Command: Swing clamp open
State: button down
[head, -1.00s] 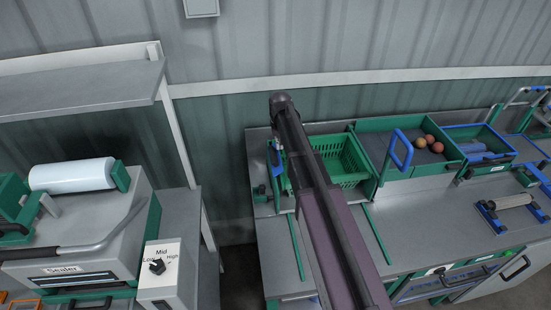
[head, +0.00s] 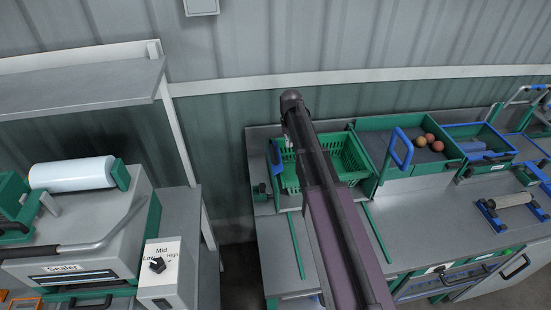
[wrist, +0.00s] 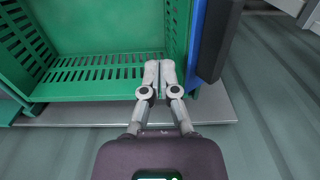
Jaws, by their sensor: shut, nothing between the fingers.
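A blue upright part, which looks like the clamp (head: 275,154), stands at the left end of the green slatted basket on the bench. In the wrist view the blue part (wrist: 197,35) has a dark grey bar along its right side. My gripper (wrist: 160,68) is shut and empty, its fingertips together beside a green upright, just left of the blue part. I cannot tell whether they touch it. In the head view my arm hides most of the gripper and part of the basket.
The green basket (head: 352,160) sits on the grey bench (head: 273,240). To its right are a green tray (head: 385,124) with several round fruits and a blue handle (head: 401,150). A sealer (head: 75,240) stands at the left, with a gap between it and the bench.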

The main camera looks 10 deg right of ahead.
jog(key=shift+d, duration=0.9)
jog(key=shift+f, duration=0.1)
jog(key=shift+f+b, duration=2.55)
jog(key=shift+b, duration=0.05)
jog(key=shift+a, duration=0.1)
